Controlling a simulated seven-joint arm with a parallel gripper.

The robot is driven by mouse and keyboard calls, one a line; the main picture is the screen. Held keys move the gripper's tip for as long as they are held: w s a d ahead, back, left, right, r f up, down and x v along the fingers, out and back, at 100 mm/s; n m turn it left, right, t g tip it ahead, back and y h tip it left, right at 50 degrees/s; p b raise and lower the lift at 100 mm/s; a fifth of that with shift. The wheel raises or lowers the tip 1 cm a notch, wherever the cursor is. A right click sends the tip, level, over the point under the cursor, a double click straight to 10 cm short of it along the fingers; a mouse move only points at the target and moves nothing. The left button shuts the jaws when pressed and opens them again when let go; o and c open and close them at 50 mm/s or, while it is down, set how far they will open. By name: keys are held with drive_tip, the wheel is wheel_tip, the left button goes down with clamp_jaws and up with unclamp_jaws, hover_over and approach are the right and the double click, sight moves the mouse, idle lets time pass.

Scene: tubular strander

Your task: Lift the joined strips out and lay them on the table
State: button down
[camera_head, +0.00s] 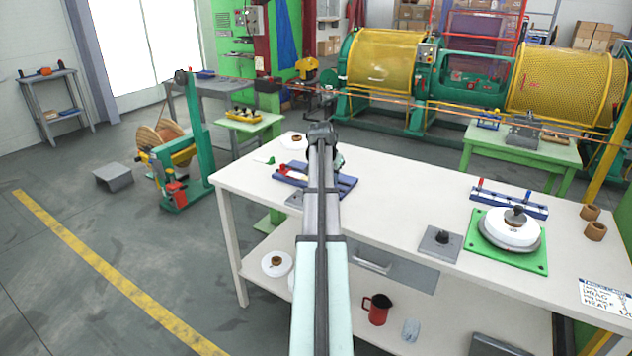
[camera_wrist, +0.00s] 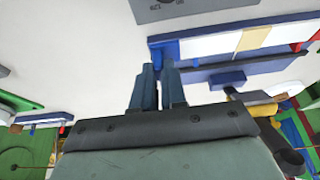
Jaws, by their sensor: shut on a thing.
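The joined strips show in the wrist view as a pale strip (camera_wrist: 210,46) with a tan band (camera_wrist: 254,39) across it. They lie in a blue fixture (camera_wrist: 225,72) on the table (camera_head: 400,205). In the head view the fixture (camera_head: 343,185) is partly behind my arm. My gripper (camera_wrist: 159,72) is at the fixture's left end in the wrist view, beside the strip's end rather than over the tan band. Its fingers are close together on a small blue part, seemingly of the fixture; the contact is mostly hidden. A red part (camera_wrist: 313,40) shows at the fixture's other end.
A second blue fixture (camera_head: 509,202), a green plate (camera_head: 500,255) with a white round pot, and a grey block (camera_head: 440,243) stand to the right. The table between them and my arm is clear. A grey plate (camera_wrist: 185,8) lies near my gripper.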

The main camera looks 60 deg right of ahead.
drive_tip(key=s, duration=2.8)
drive_tip(key=shift+s+d, duration=0.35)
drive_tip(key=shift+d, duration=0.1)
idle(2.8)
drive_tip(key=shift+f, duration=0.15)
idle(0.9)
